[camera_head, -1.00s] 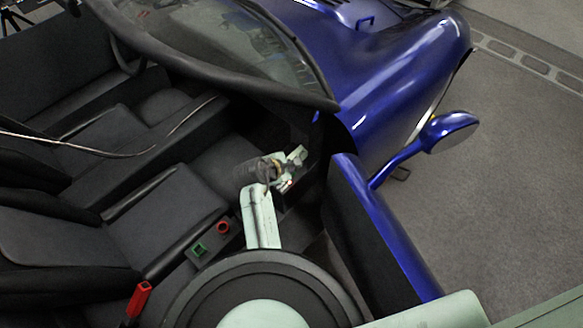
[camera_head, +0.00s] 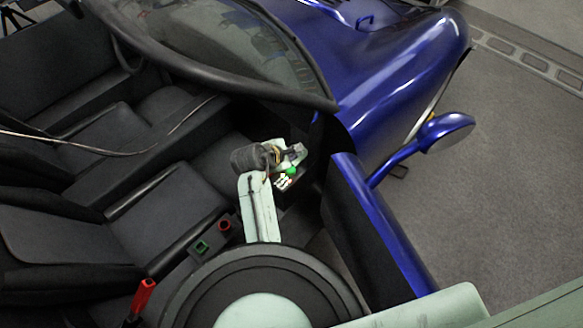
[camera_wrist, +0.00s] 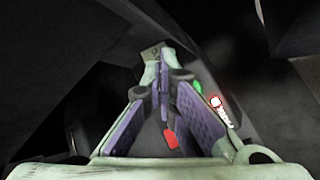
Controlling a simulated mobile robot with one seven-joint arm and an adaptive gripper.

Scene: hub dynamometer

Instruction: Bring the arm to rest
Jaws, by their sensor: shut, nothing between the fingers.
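My gripper (camera_head: 297,151) is inside the open blue car, near the dash end beside the open door. In the wrist view, the two pale green fingers with purple inner pads come together at their tips (camera_wrist: 157,62), with nothing held. My arm reaches in from the bottom of the head view. A small dark panel just below the gripper has a lit green spot (camera_head: 292,170) and white lit marks (camera_head: 284,182). In the wrist view, the green spot (camera_wrist: 197,87) and lit marks (camera_wrist: 223,114) lie right of the fingers. A red piece (camera_wrist: 171,139) shows between the fingers.
The open blue door (camera_head: 382,235) stands close to the right of my arm. The windscreen frame (camera_head: 215,75) and dark seats (camera_head: 165,212) lie above and left. Grey floor (camera_head: 510,180) outside the car is clear.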

